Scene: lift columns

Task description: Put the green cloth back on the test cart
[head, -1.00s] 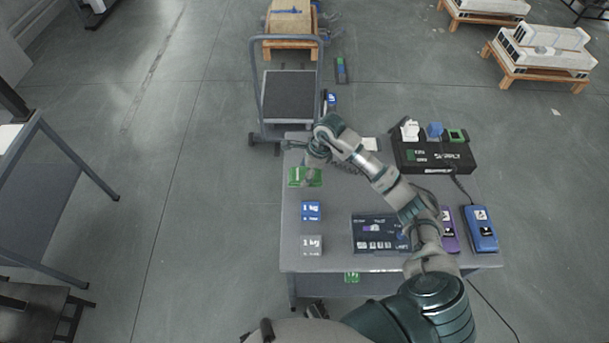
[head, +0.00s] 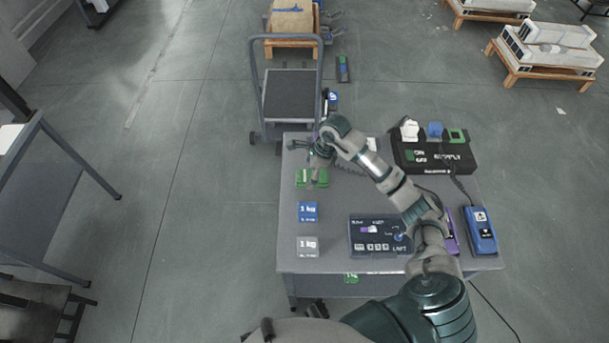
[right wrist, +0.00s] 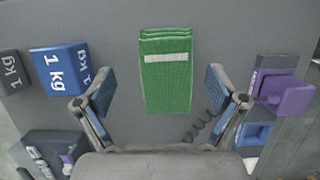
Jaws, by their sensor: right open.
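The green cloth (head: 312,178) lies folded flat on the grey top of the test cart (head: 335,255), near its left edge and beyond the blue 1 kg weight. In the right wrist view the cloth (right wrist: 166,85) has a pale stripe near its far end and shows between the spread fingers. My right gripper (head: 309,160) is open and empty above the cart top, over the cloth's far side, apart from it as far as I can tell. It also shows in the right wrist view (right wrist: 160,78). My left gripper is out of view.
A blue weight (head: 308,211) and a grey weight (head: 308,247) stand near the cart's left edge. A dark control box (head: 375,246), a black supply box (head: 425,165) and a blue handheld device (head: 480,232) occupy the right. A platform trolley (head: 290,95) stands behind the cart.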

